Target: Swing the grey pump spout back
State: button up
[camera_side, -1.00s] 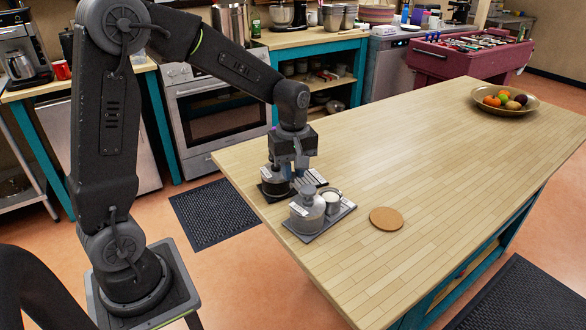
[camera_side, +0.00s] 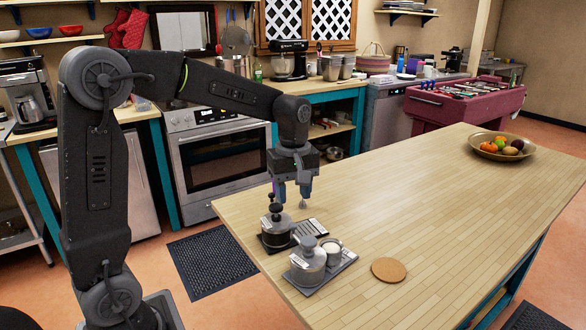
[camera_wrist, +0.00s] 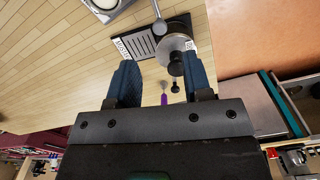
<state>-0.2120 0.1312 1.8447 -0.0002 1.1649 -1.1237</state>
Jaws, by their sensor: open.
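A dark pump jar (camera_side: 276,232) with a black knob stands on a dark tray (camera_side: 312,229) with a slotted end. In the wrist view the jar's grey round top (camera_wrist: 172,45) and black knob (camera_wrist: 175,66) show beyond my fingers. In the side view I cannot make out the spout clearly. My gripper (camera_side: 292,192) is open, pointing down above and slightly right of the jar. It also shows in the wrist view (camera_wrist: 161,87), with nothing held.
A second, pale grey jar (camera_side: 307,261) and a white-filled cup (camera_side: 331,247) stand on another tray (camera_side: 334,269) in front. A round cork mat (camera_side: 388,270) lies to their right. A fruit bowl (camera_side: 526,151) is at the far end. The wooden tabletop (camera_side: 430,215) between is clear.

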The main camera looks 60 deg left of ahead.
notch_tip(320, 180, up, 6)
jog(key=shift+r, duration=0.15)
dwell(0.3)
jog(key=s+d+f+m+t, duration=0.1)
jog(key=s+d+m+t, duration=0.1)
jog(key=s+d+m, duration=0.2)
jog(key=s+d+f+m+t, duration=0.2)
jog(key=s+d+m+t, duration=0.1)
jog(key=s+m, duration=0.8)
jog(key=shift+s+d+t, duration=0.3)
jog(key=shift+s+d, duration=0.2)
jog(key=shift+s, duration=0.7)
